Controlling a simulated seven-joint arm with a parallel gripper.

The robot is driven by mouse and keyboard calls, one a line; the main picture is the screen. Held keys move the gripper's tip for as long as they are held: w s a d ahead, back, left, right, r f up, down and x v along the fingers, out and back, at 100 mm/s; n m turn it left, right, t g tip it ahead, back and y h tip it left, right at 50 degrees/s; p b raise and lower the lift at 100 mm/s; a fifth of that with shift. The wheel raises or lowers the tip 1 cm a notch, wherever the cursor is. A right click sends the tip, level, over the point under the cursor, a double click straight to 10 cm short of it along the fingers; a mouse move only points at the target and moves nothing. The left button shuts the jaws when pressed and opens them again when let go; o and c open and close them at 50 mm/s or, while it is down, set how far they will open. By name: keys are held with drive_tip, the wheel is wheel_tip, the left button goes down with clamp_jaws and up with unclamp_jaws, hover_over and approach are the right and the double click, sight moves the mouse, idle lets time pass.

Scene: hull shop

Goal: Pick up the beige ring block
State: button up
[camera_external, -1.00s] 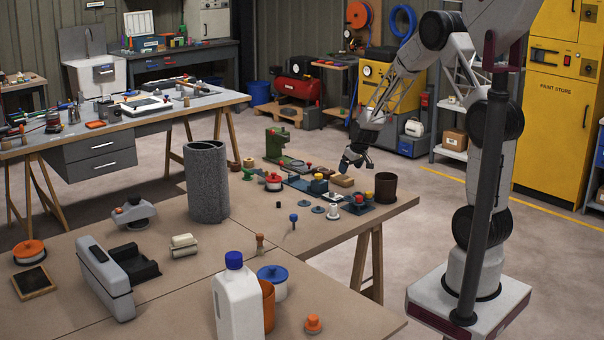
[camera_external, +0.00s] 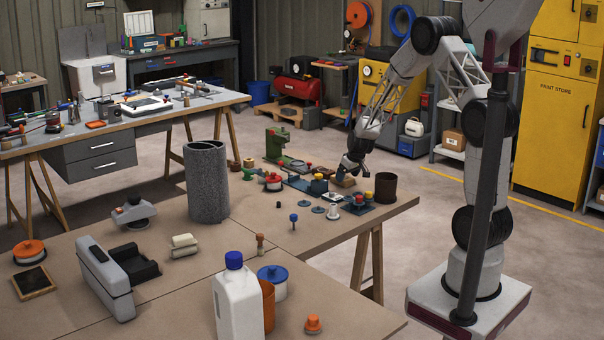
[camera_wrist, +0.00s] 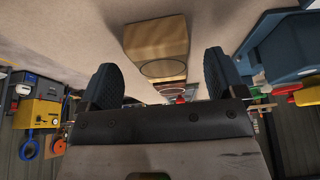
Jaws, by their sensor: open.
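The beige ring block (camera_wrist: 156,38) is a tan wooden block with a dark ring outline on its face, in the upper middle of the wrist view. In the external view the tan block (camera_external: 346,182) shows small on the brown table, partly hidden by my gripper (camera_external: 352,168) just above it. In the wrist view the two dark fingers of my gripper (camera_wrist: 161,68) are apart, with the block lined up in the gap between them. I cannot tell how much height is left between the fingertips and the block. Nothing is held.
A blue fixture (camera_wrist: 275,48) stands close to the right finger in the wrist view. Around the block on the table are blue pieces with coloured knobs (camera_external: 319,184), a dark brown cup (camera_external: 386,187) and a green machine (camera_external: 277,145).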

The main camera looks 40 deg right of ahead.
sight(346, 178)
drive_tip(key=shift+x, duration=1.1)
drive_tip(key=c, duration=1)
drive_tip(key=shift+c, duration=0.2)
drive_tip(key=shift+r, duration=0.1)
wheel_tip(346, 178, up, 10)
